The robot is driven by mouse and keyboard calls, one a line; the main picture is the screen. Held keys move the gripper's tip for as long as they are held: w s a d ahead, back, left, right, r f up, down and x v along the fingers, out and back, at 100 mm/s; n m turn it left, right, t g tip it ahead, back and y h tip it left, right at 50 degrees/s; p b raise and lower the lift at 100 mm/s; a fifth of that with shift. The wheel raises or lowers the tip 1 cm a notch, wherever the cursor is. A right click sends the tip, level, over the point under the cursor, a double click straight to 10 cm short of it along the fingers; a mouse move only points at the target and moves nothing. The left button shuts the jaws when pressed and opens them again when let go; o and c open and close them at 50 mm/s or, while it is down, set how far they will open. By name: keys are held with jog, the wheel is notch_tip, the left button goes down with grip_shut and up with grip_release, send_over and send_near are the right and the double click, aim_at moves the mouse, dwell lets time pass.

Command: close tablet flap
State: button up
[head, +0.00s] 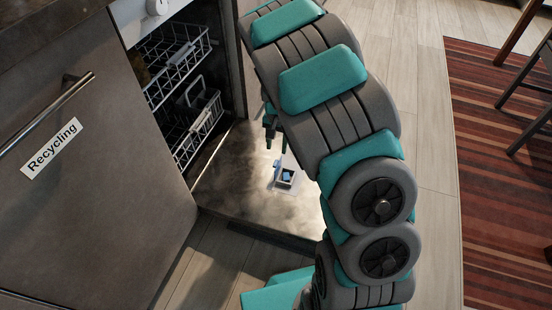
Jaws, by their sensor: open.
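The dishwasher door (235,187) is folded down flat, its inner side facing up. On it sits the small detergent dispenser (284,178), a pale frame with a blue part in it. It is too small to tell exactly how the tablet flap is tilted, but a light piece lies beside the blue part, so the compartment looks open. My gripper (275,142) is open and empty above the door, apart from the dispenser and above it in the picture. My arm hides part of the gripper.
The dishwasher's two wire racks (187,115) stand inside the opening at left. A Recycling cabinet front (85,170) with a bar handle is further left. A striped rug (505,190) and chair legs are at right. Wooden floor lies between.

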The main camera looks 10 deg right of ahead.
aim_at(276, 163)
notch_tip(276, 163, down, 7)
jog(key=shift+w+a+f, duration=0.1)
jog(key=shift+a+f, duration=0.05)
dwell(0.4)
grip_shut()
dwell(0.3)
